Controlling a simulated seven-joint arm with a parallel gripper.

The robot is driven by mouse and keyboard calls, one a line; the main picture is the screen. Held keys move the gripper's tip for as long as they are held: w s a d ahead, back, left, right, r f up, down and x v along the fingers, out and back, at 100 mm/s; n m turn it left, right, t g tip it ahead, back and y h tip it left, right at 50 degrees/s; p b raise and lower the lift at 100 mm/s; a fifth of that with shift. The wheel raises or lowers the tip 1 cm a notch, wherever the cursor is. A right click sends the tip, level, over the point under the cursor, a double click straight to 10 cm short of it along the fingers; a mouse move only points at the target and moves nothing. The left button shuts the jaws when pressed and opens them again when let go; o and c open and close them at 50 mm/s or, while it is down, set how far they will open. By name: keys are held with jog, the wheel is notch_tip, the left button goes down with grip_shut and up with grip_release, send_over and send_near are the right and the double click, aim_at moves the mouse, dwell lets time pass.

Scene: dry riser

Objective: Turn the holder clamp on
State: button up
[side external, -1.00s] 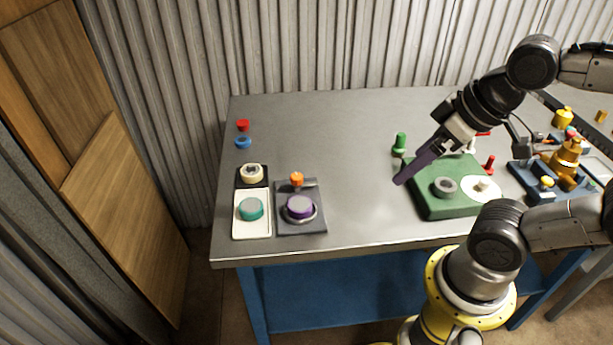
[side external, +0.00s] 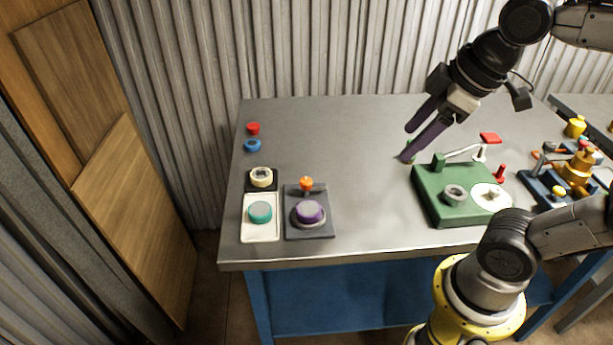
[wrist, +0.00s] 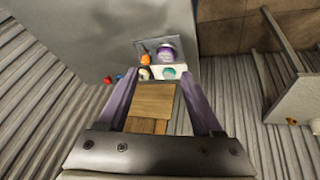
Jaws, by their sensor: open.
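A green base (side external: 430,205) stands at the right of the grey table. It carries a grey ring (side external: 455,194), a white disc (side external: 492,197) and a pale lever arm (side external: 462,152) with a red pad (side external: 490,138). This lever looks like a clamp, but I cannot tell for sure that it is the holder clamp. My gripper (side external: 407,143) is open and empty, behind and left of the green base and apart from the lever. Its purple fingers mostly hide a small green piece. The wrist view shows both fingers spread with nothing between them.
At the left are a dark plate (side external: 324,228) with an orange knob (side external: 306,184) and purple disc (side external: 309,211), a white plate (side external: 261,235) with a teal disc (side external: 260,212), and a cream ring (side external: 261,177). A blue fixture (side external: 541,192) stands far right. The table's middle is clear.

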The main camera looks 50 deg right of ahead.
jog(key=w+r+n+g, duration=0.1)
jog(key=w+r+n, duration=0.15)
jog(key=w, duration=0.45)
jog(key=n+g, duration=0.3)
jog(key=g, duration=0.1)
send_over(306, 180)
notch_tip(306, 180, down, 11)
notch_tip(306, 180, down, 13)
jog(key=shift+f, duration=0.2)
grip_shut()
